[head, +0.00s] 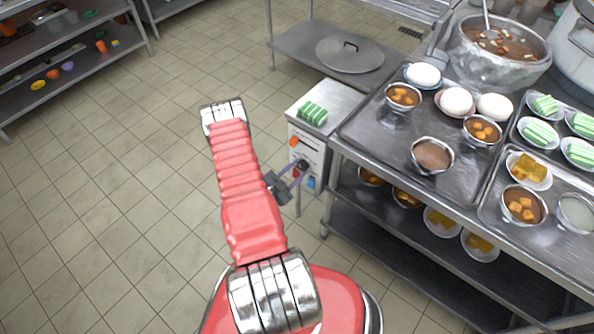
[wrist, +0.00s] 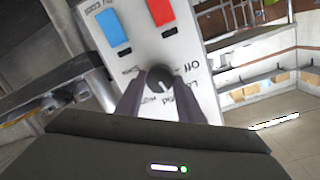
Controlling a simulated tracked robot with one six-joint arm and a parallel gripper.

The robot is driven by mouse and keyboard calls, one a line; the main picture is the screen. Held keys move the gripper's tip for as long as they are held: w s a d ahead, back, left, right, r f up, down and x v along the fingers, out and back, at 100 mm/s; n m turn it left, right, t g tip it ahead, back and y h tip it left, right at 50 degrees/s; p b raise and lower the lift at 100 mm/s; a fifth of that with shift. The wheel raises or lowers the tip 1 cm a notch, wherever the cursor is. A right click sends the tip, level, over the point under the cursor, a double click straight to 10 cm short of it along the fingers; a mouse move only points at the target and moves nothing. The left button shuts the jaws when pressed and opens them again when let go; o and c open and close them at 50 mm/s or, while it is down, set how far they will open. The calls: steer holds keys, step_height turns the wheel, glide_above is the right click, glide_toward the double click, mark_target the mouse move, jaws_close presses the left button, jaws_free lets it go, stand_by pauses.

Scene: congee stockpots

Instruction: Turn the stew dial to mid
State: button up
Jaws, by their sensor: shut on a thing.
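The dial (wrist: 160,77) is a dark round knob on a white control panel (wrist: 205,101), between a blue switch, a red switch and printed labels. My gripper (wrist: 160,82) is shut on the dial, one finger on each side. Upside-down lettering around the dial reads Off at its right, with partly hidden words below that look like Low, Mid and High. I cannot tell clearly which label the dial points to. In the head view, the dial (head: 303,164) is on the front of the steel unit, with my gripper (head: 297,173) at it.
The blue switch (wrist: 114,28) and red switch (wrist: 162,12) sit close to the dial. A steel table (head: 385,150) with bowls, buns and trays stands right of the panel. Green striped pieces (head: 312,113) lie on top of the unit. The tiled floor at left is clear.

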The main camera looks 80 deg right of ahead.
steer(key=shift+f+m+t, duration=0.1)
steer(key=shift+m+t, duration=0.2)
steer(key=shift+m, duration=0.8)
steer(key=o, duration=1.1)
steer(key=shift+c, duration=0.2)
steer(key=shift+a, duration=0.1)
steer(key=v, duration=1.3)
steer(key=shift+w+a, duration=0.2)
steer(key=shift+a, duration=0.1)
